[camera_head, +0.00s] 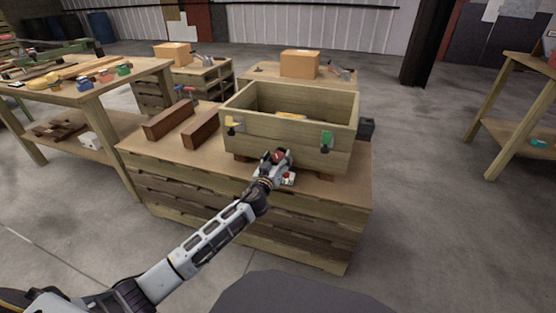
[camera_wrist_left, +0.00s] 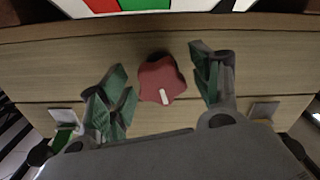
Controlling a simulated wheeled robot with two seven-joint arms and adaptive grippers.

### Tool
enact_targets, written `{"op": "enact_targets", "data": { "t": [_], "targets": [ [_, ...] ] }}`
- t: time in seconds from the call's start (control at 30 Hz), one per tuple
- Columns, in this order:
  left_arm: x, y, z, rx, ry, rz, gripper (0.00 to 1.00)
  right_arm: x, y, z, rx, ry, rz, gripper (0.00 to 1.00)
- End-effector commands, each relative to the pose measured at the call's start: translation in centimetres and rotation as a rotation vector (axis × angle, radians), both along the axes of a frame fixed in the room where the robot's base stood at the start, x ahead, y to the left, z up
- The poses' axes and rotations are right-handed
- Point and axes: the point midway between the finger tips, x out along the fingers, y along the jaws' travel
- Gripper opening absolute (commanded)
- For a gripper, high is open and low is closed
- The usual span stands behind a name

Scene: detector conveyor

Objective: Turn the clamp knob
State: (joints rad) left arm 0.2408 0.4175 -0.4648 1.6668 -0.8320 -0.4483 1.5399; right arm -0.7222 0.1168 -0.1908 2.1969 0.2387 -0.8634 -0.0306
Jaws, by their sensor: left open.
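The clamp knob (camera_wrist_left: 161,80) is red, lobed like a star, with a short white mark on its lower face. In the left wrist view it sits between the two spread fingers of my left gripper (camera_wrist_left: 160,92), slightly nearer the middle, with a gap on both sides. In the head view my left gripper (camera_head: 277,158) is at the front of the wooden box (camera_head: 257,140), and a bit of red knob (camera_head: 277,155) shows between its fingers. The fingers look open and not touching the knob. My right gripper is not in view.
The box stands on a pallet-like workbench (camera_head: 230,195). It carries a yellow tag (camera_head: 234,123) and a green tag (camera_head: 327,139) on its front. Two brown blocks (camera_head: 168,120) lie left of the box. A small device with a red button (camera_head: 288,178) sits beside my gripper.

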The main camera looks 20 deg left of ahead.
Motion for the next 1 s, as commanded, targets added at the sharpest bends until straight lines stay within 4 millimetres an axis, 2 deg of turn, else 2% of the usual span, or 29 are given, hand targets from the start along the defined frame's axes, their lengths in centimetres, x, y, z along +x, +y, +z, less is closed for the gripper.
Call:
{"op": "enact_targets", "data": {
  "t": [0.47, 0.8, 1.0],
  "targets": [
    [0.39, 0.01, 0.05, 0.0, 0.0, 0.0, 0.63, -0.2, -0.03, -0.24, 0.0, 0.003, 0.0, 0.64],
    [0.38, 0.01, 0.04, 0.001, 0.0, 0.0, 0.19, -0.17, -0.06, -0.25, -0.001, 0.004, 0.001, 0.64],
    [0.37, 0.0, 0.03, 0.005, 0.0, 0.0, 0.18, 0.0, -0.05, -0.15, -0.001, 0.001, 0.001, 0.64]
  ]
}}
